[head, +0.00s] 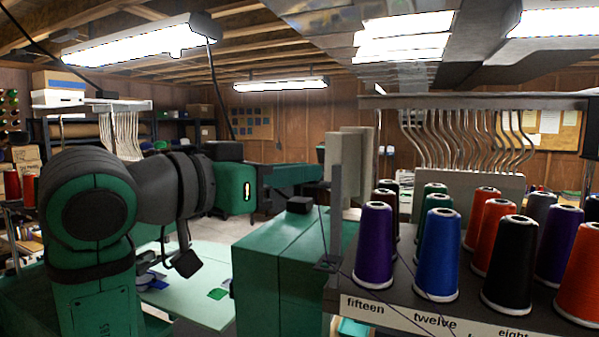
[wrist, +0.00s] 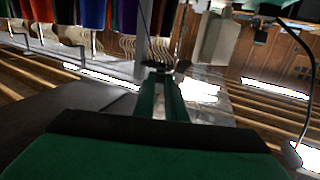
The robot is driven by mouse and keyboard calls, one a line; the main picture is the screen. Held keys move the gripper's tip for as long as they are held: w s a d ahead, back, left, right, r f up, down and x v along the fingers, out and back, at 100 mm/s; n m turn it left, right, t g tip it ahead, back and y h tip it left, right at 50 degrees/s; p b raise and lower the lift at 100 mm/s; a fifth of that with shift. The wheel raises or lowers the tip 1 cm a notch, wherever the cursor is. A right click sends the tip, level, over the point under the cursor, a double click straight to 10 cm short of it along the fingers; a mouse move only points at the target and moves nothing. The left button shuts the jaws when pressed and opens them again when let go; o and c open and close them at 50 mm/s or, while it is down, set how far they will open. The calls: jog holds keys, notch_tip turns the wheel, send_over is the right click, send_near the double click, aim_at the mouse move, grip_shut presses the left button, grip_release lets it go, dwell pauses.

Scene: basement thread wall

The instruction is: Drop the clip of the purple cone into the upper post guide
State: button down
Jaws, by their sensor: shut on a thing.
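The front purple cone (head: 374,245) stands upright at the left end of the rack, above the label "fifteen"; purple also shows in the wrist view (wrist: 128,14). A thin dark thread runs by the grey post (head: 335,215) and down across the rack front. My gripper (wrist: 160,92) is shut on a small dark piece (wrist: 158,68), seemingly the clip, close to the post in the picture. In the head view the gripper's tip is near the post (head: 322,172), partly hidden. I cannot make out the upper post guide clearly.
Several blue, red, black and purple cones crowd the rack (head: 362,308) right of the post. Beige blocks (head: 345,158) stand behind the post. Curved metal tubes (head: 465,138) hang above the cones.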

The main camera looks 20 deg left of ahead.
jog(key=shift+a+f, duration=0.1)
jog(key=shift+f, duration=0.05)
dwell(0.4)
jog(key=c, duration=1.7)
grip_release()
jog(key=shift+w, duration=0.15)
jog(key=shift+v, duration=5.5)
